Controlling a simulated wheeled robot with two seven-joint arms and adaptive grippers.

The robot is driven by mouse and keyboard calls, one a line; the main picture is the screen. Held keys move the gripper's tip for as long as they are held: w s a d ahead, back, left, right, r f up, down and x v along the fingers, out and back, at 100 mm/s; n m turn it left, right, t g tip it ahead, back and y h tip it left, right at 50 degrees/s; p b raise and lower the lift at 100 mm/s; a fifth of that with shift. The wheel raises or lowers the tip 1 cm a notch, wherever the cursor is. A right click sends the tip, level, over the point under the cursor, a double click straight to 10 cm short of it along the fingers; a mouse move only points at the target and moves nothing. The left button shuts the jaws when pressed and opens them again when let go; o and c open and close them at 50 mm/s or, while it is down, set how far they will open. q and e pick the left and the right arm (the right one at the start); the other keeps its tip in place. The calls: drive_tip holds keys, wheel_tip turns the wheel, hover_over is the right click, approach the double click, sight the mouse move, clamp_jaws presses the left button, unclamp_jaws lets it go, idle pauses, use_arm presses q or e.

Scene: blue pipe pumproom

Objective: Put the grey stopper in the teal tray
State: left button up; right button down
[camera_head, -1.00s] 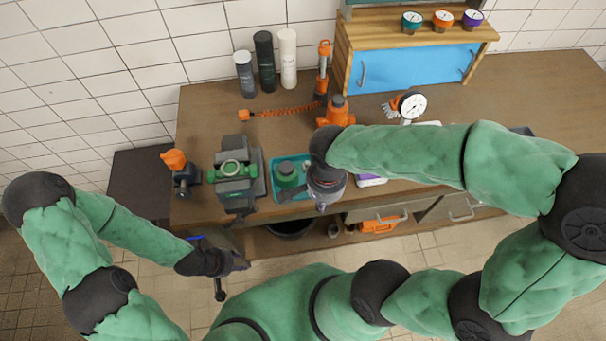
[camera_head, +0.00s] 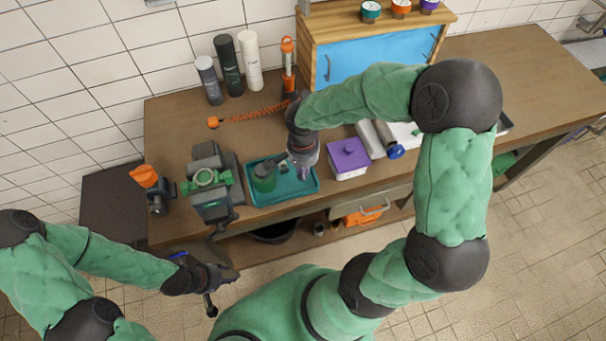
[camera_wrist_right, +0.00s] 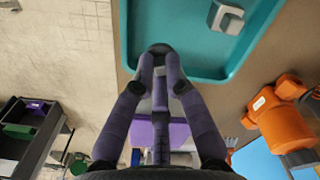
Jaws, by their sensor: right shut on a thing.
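The teal tray (camera_head: 312,186) lies near the bench's front edge, and part of it fills the top of the right wrist view (camera_wrist_right: 195,73). My right gripper (camera_head: 303,172) points down over the tray's right part. In the wrist view its purple fingers (camera_wrist_right: 160,58) are shut on a small dark grey piece, the grey stopper (camera_wrist_right: 160,47), which overlaps the tray's near corner. Whether it touches the tray is unclear. My left gripper (camera_head: 222,288) has its fingers apart, empty, in front of the bench.
A purple-lidded box (camera_head: 348,158) stands right of the tray. A grey-green vise-like tool (camera_head: 210,185) stands left. An orange device (camera_wrist_right: 285,118) is beyond the tray. A grey block-like thing (camera_wrist_right: 226,18) lies in the tray. Bottles (camera_head: 228,65) stand at the back.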

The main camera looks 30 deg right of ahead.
drive_tip(key=f, duration=0.2)
drive_tip(key=f+b, duration=0.1)
drive_tip(key=f, duration=0.1)
drive_tip(key=shift+w+d, duration=0.25)
drive_tip(key=shift+w, duration=0.1)
drive_tip(key=shift+f, duration=0.15)
drive_tip(key=c, duration=1.6)
unclamp_jaws()
drive_tip(key=shift+o, duration=0.2)
drive_tip(key=shift+r, duration=0.55)
wheel_tip(320, 180, up, 11)
drive_tip(key=p, duration=0.2)
drive_tip(key=shift+r+p, duration=0.15)
drive_tip(key=shift+p, duration=0.2)
